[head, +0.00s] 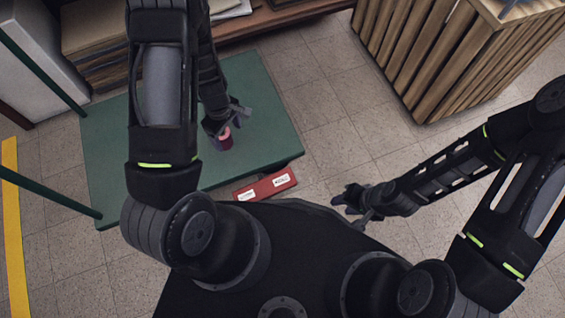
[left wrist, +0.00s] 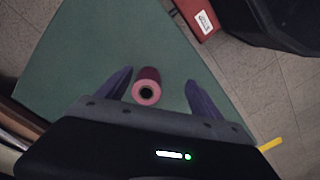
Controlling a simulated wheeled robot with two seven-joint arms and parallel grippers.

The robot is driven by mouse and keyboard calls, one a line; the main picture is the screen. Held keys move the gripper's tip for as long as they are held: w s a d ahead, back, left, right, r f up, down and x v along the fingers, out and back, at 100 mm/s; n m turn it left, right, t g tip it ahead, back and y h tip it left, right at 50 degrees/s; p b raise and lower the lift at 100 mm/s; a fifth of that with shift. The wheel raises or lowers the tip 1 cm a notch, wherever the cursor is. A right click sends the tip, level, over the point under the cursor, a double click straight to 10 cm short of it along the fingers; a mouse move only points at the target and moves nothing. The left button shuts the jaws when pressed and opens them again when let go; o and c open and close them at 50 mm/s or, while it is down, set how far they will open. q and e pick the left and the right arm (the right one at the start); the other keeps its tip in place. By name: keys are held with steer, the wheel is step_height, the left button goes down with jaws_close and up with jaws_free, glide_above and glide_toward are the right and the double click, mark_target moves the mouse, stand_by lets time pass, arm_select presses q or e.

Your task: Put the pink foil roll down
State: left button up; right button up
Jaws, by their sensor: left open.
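The pink foil roll (head: 224,141) is on the green surface, below my left gripper in the head view. In the left wrist view the roll (left wrist: 147,87) shows its pink end with a dark hole and a darker red side. My left gripper (head: 228,119) is open, and its two fingers (left wrist: 160,88) are on either side of the roll with gaps between. The roll looks untouched by the fingers. My right gripper (head: 355,205) is to the right, away from the green surface and over the tiled floor; whether its jaws are apart is too small to tell.
A red box (head: 265,187) with white labels lies at the near edge of the green platform (head: 262,100). A slatted wooden crate (head: 440,50) stands at the back right. A wooden shelf (head: 262,17) runs along the back. Much of the green platform is bare.

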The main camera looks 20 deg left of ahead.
arm_select(q)
steer(key=s+d+m+h, duration=0.1)
steer(key=s+d+m, duration=0.2)
steer(key=d, duration=0.4)
steer(key=s+d+f+m+h, duration=0.1)
steer(key=s+d+m, duration=0.3)
steer(key=d+m, duration=0.2)
steer(key=s+d+m+t+h, duration=0.1)
steer(key=s+d+m+h, duration=0.1)
steer(key=d, duration=0.8)
steer(key=shift+s+f+m, duration=0.15)
steer(key=shift+s+m, duration=0.5)
steer(key=shift+m, duration=0.55)
steer(key=shift+c, duration=0.3)
